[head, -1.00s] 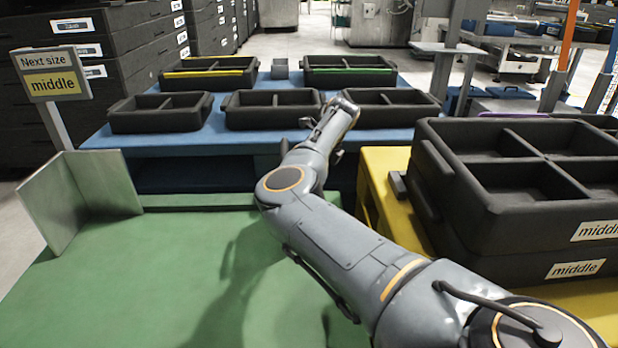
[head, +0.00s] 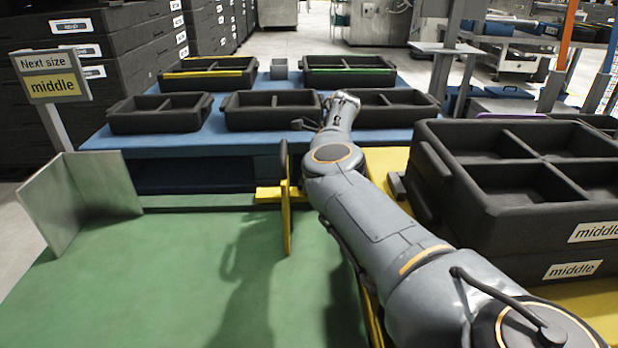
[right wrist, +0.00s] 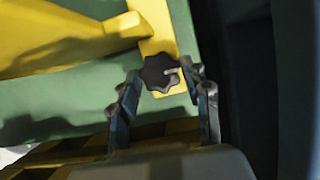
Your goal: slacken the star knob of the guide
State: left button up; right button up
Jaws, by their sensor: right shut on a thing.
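The black star knob (right wrist: 160,73) sits on a yellow plate of the guide (right wrist: 155,25) in the right wrist view. My right gripper (right wrist: 162,78) is shut on the knob, one finger on each side of it. In the head view, the yellow guide (head: 288,215) stands upright at the right side of the green table, partly behind my right arm. A dark rounded part shows at its top; I cannot tell what it is. My right gripper is hidden in the head view. My left gripper is not in view.
The green table (head: 170,280) is mostly bare, with a metal angle plate (head: 85,200) at left. Black trays (head: 160,112) stand on the blue table behind. Stacked "middle" trays (head: 490,215) stand close right of my arm. A sign (head: 52,75) reads "Next size middle".

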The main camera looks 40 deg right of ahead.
dwell(0.3)
jog(key=o, duration=0.9)
jog(key=shift+c, duration=0.2)
jog(key=v, duration=1.2)
